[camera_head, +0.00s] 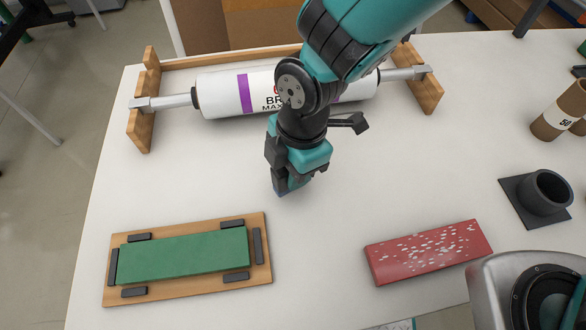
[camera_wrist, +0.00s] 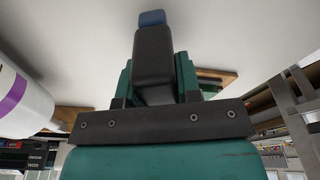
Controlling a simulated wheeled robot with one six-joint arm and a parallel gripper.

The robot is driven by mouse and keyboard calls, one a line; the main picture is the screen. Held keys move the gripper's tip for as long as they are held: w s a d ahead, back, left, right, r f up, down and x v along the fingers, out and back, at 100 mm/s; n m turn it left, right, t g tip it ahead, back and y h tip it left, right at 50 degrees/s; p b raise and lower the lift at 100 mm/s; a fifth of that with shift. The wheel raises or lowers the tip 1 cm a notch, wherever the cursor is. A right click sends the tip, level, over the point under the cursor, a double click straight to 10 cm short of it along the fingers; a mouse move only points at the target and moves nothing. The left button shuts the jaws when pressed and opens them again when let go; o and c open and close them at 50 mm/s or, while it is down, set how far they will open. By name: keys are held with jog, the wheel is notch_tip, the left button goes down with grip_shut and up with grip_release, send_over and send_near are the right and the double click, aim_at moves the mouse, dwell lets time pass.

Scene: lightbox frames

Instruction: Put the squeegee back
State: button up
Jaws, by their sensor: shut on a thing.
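My gripper (camera_head: 285,184) points down over the white table, in front of the roller. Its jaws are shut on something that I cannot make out. In the wrist view the gripper (camera_wrist: 152,35) shows as a dark bar between teal parts, with a small blue part at its tip. I cannot tell whether that blue part is a fingertip or the held thing. I cannot pick out a squeegee anywhere in either view.
A white roller (camera_head: 216,95) lies in a wooden cradle (camera_head: 146,121) behind my gripper. A green block (camera_head: 185,254) lies on a wooden board (camera_head: 260,276) at front left. A red speckled block (camera_head: 427,252) lies at front right. A dark cup holder (camera_head: 527,207) stands farther right.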

jog(key=shift+f, duration=0.7)
jog(key=o, duration=0.9)
jog(key=shift+f, duration=0.1)
jog(key=r, duration=0.4)
jog(key=d+r, duration=0.1)
jog(key=r, duration=0.3)
jog(key=w+r, duration=0.1)
jog(key=r, duration=0.3)
jog(key=shift+d+r+b, duration=0.1)
jog(key=shift+d+b, duration=0.15)
jog(key=shift+b, duration=0.05)
jog(key=s+d+r+m+y, duration=0.1)
jog(key=s+d+r+m, duration=0.1)
jog(key=d+m, duration=0.3)
jog(key=s+d+r+m+y, duration=0.1)
jog(key=s+d+r+m, duration=0.1)
jog(key=d+m, duration=0.3)
jog(key=s+d+r+m+t, duration=0.1)
jog(key=s+d+r+m, duration=0.1)
jog(key=d+m, duration=0.4)
jog(key=shift+r+m+y, duration=0.4)
jog(key=shift+r+m, duration=0.5)
jog(key=shift+m, duration=0.3)
